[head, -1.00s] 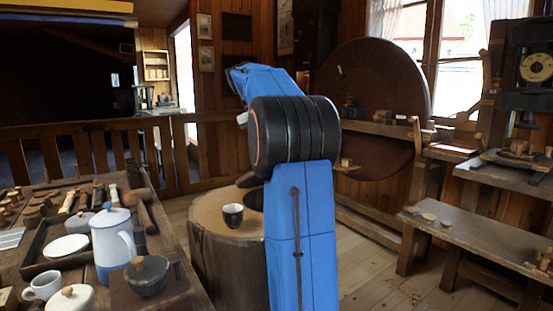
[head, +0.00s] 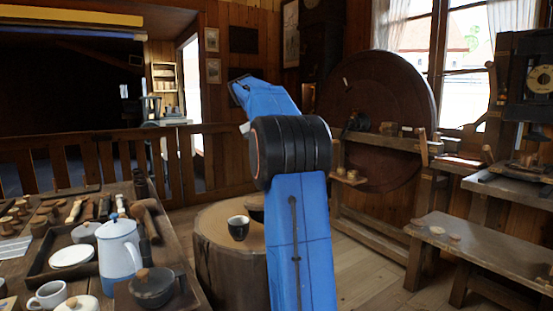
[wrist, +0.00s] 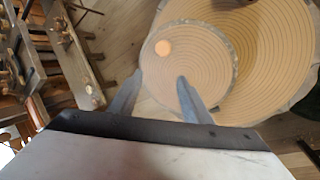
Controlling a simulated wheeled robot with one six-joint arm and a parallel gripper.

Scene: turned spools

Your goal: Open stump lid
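A round wood-topped piece with growth rings and a dark bark edge, seemingly the stump lid (wrist: 205,72), shows in the wrist view. In the head view the stump (head: 218,262) stands partly behind my blue arm, which hides the gripper and the lid.
A dark cup (head: 238,228) stands on the stump's top. On the left, a table holds a white-blue pot (head: 118,250), a dark lidded pot (head: 152,287), a mug (head: 47,296) and wooden tools. A low bench (head: 470,250) stands at the right. Floor shows between stump and bench.

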